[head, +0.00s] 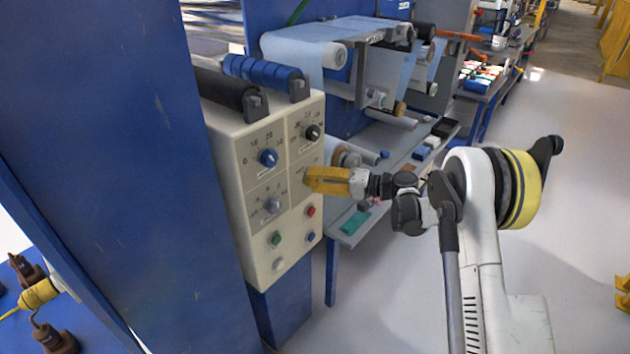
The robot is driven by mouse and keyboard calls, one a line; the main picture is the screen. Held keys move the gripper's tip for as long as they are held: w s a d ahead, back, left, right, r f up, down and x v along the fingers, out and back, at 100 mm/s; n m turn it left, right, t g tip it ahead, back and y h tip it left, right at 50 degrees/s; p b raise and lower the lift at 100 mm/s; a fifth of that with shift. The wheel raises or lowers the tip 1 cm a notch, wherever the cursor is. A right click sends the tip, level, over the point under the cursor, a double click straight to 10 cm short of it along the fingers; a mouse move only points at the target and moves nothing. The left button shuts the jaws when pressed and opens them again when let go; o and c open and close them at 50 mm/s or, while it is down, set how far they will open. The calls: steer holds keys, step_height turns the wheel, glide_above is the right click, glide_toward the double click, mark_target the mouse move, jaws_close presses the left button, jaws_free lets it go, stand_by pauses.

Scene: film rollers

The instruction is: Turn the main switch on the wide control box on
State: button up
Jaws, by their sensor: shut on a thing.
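The wide control box (231,172) is cream coloured and stands left of centre, with its panel facing right. Its panel carries a blue dial knob (268,157), a black knob (312,132), a grey knob (274,204), a red button (310,211), a green button (275,238) and a small blue button (311,237). My gripper (308,180) has yellow fingers and reaches in from the right to the panel's right column, below the black knob. It is shut on a control there, the main switch by its place. The fingers hide that control, so its position cannot be read.
A blue upright panel (110,150) stands close on the left of the box. Behind, a film machine with rollers (333,56) sits over a grey bench (350,228).

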steer(key=shift+m, duration=0.4)
steer(key=o, duration=1.2)
steer(key=shift+c, duration=0.2)
steer(key=v, duration=1.2)
steer(key=shift+f, duration=0.2)
steer(key=shift+w, duration=0.1)
